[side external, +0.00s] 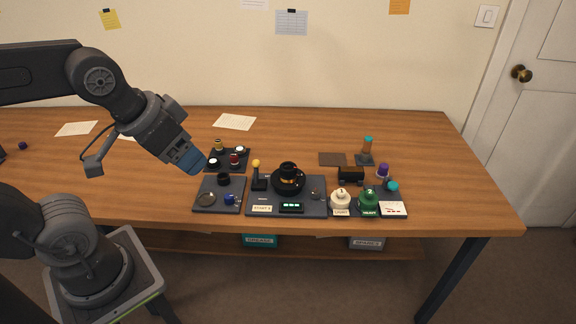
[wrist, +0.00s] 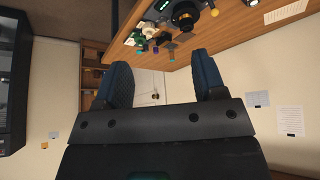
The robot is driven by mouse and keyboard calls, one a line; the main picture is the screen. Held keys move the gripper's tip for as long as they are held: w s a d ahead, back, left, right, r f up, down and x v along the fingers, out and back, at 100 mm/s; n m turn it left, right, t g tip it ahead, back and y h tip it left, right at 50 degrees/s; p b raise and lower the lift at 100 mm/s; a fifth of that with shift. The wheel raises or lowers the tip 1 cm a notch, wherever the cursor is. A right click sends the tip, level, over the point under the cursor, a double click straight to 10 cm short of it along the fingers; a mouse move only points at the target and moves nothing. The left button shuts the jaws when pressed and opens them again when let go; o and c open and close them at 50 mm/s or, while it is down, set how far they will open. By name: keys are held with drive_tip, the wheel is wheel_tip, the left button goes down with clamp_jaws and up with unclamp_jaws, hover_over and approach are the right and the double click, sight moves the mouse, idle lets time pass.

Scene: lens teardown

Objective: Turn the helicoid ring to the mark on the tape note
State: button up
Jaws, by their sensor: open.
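A black lens assembly (side external: 288,180) with a wide dark base ring and a gold band stands on a dark mat (side external: 316,202) in the middle of the bench. Which of its rings is the helicoid ring, I cannot tell. A small pale tape note (side external: 262,208) lies at the mat's front left; its lettering is too small to read surely. My gripper (side external: 203,168) is left of the lens, above the left trays, apart from the lens. In the wrist view my gripper (wrist: 162,68) shows two blue fingers spread apart with nothing between them.
A yellow-knobbed lever (side external: 257,176) stands just left of the lens, and a green-lit display (side external: 291,207) in front. White (side external: 341,202) and green (side external: 369,203) knobs stand to the right. A tray of small jars (side external: 241,165) is near my gripper. The bench's far right is clear.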

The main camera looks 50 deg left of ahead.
drive_tip(key=shift+o, duration=0.9)
drive_tip(key=w+r+n+g, duration=0.1)
drive_tip(key=w+n, duration=0.1)
drive_tip(key=w, duration=0.4)
drive_tip(key=shift+a+r, duration=0.35)
drive_tip(key=shift+r, duration=0.05)
drive_tip(key=n+g, duration=0.5)
drive_tip(key=n, duration=0.2)
hover_over(288, 166)
wheel_tip(288, 166, down, 12)
wheel_tip(288, 166, down, 13)
drive_tip(key=shift+d, duration=0.1)
drive_tip(key=c, duration=0.9)
